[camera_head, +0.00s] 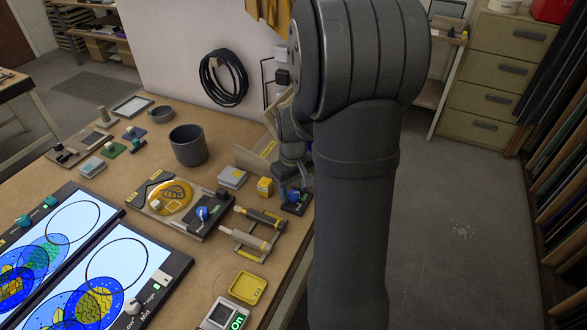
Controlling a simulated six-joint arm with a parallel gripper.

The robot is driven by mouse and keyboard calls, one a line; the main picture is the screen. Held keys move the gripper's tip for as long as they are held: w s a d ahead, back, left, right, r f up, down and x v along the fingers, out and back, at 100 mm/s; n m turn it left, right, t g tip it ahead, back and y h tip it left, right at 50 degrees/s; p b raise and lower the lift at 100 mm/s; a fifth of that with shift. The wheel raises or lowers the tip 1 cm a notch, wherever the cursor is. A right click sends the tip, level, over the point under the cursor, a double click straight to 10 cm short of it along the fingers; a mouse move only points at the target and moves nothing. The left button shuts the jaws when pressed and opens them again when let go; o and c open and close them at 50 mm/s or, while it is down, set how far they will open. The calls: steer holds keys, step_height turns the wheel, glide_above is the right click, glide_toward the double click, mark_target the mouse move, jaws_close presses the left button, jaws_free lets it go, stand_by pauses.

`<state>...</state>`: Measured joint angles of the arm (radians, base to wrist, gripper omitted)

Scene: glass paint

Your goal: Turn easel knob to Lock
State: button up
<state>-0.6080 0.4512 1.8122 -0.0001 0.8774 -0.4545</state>
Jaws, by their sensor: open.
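A blue knob (295,196) on a small dark base sits near the right edge of the wooden table (150,270). A tan tilted board (256,158), perhaps the easel, stands just behind it and is partly covered by my arm. My gripper (291,186) is open and points down right at the blue knob; I cannot tell whether its fingers touch or straddle it. The knob's markings are too small to read. Another blue knob (202,213) is on a dark strip beside a board with a yellow design (168,197).
A yellow block (265,187) and a grey box (232,177) stand close left of my gripper. Brush-like tools (249,238) lie on a rack in front. A dark cup (188,145) stands farther back. Lit panels (88,262) fill the front left.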

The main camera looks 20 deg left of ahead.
mark_target(294, 193)
step_height(294, 193, up, 17)
stand_by(0.4)
steer(key=shift+f, duration=0.15)
step_height(294, 193, down, 18)
steer(key=shift+r, duration=0.25)
stand_by(0.5)
